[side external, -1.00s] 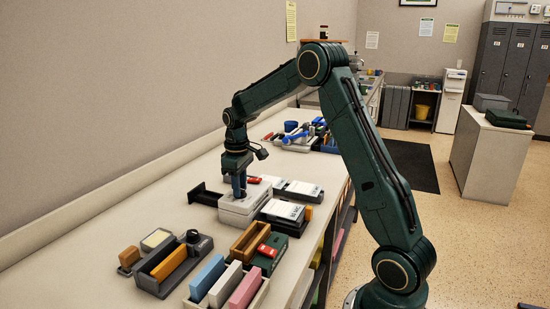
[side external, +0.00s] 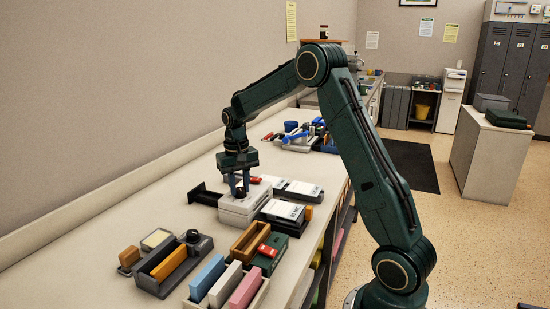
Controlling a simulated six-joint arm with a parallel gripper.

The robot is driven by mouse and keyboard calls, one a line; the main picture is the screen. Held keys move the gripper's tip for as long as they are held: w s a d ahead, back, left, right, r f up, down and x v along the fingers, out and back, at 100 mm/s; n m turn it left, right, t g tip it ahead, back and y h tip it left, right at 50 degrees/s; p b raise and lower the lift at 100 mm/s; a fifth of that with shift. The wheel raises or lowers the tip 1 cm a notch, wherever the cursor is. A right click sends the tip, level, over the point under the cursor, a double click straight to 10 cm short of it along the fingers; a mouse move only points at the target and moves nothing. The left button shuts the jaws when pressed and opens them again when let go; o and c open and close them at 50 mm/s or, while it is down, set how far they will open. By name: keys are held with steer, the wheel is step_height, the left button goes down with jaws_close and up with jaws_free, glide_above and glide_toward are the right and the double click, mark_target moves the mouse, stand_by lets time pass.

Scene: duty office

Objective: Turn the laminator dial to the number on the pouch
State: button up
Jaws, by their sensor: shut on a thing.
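The laminator is most likely the pale grey box (side external: 238,208) on the bench, with a dark tray (side external: 204,195) sticking out at its left. A small dark dial (side external: 240,193) stands on its top. My gripper (side external: 240,188) points straight down, its two blue fingers shut on the dial from either side. The dial's marks and setting are too small to read. White-topped flat packs (side external: 283,210) lie right of the box. I cannot tell which item is the pouch or read its number.
In front are a dark grey holder (side external: 150,284) with an orange block, a tray of blue, white and pink blocks (side external: 222,287), and a green box (side external: 272,250). Blue-handled tools (side external: 298,136) lie farther back.

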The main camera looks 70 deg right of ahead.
mark_target(239, 189)
steer(key=shift+r+m, duration=0.1)
steer(key=shift+m, duration=0.2)
steer(key=o, duration=1)
step_height(239, 189, up, 14)
stand_by(0.5)
steer(key=shift+a, duration=0.15)
